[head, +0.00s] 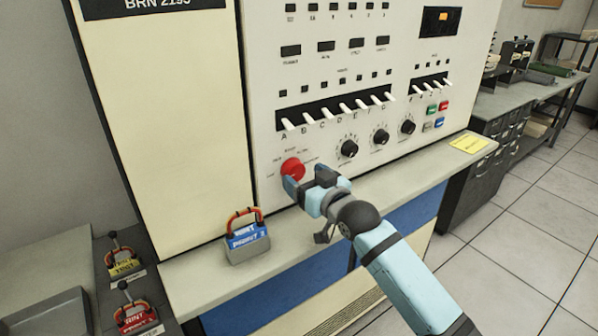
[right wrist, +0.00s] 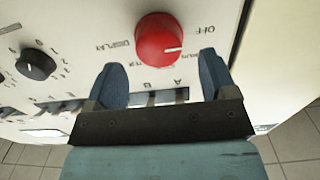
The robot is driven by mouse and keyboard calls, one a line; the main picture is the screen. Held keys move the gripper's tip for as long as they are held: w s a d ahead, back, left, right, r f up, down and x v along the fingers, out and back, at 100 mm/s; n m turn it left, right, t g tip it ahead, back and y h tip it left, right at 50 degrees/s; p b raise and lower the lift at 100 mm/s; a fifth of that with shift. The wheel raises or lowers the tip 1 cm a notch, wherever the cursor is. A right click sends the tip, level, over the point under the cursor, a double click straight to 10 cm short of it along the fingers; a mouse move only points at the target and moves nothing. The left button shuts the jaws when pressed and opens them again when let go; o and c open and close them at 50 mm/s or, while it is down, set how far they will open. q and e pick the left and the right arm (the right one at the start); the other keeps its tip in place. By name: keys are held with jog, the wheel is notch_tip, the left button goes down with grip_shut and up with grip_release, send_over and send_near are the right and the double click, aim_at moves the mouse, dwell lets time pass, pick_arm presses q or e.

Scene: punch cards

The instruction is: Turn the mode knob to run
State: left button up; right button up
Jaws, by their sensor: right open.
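The red round mode knob (head: 293,169) is at the lower left of the cream panel. In the right wrist view the knob (right wrist: 160,40) has a white mark pointing right, toward lettering partly hidden by a finger. OFF is printed to its upper right and DISPLAY to its left; I cannot make out the run label. My right gripper (head: 307,181) is open and empty, just in front of and below the knob. In the right wrist view its two fingers (right wrist: 160,77) are spread either side, short of the knob. My left gripper is not in view.
Black knobs (head: 348,149) and a row of white lever switches (head: 340,110) are on the same panel. A grey ledge (head: 400,180) with a yellow note (head: 467,144) runs below. A blue-labelled block with a red handle (head: 247,240) stands on the ledge, left of my gripper.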

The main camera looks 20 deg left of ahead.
aim_at(294, 171)
jog(key=shift+x, duration=1.4)
jog(key=shift+c, duration=0.4)
jog(key=c, duration=0.8)
jog(key=shift+m+p, duration=0.3)
jog(key=shift+m, duration=0.1)
jog(key=shift+w+r+m+p, duration=0.1)
jog(key=shift+m+p, duration=0.25)
jog(key=shift+m, duration=0.25)
jog(key=m+p, duration=0.1)
jog(key=m, duration=0.2)
jog(key=shift+w+d+m+p, duration=0.1)
jog(key=shift+m+p, duration=0.5)
jog(key=shift+m, duration=1.3)
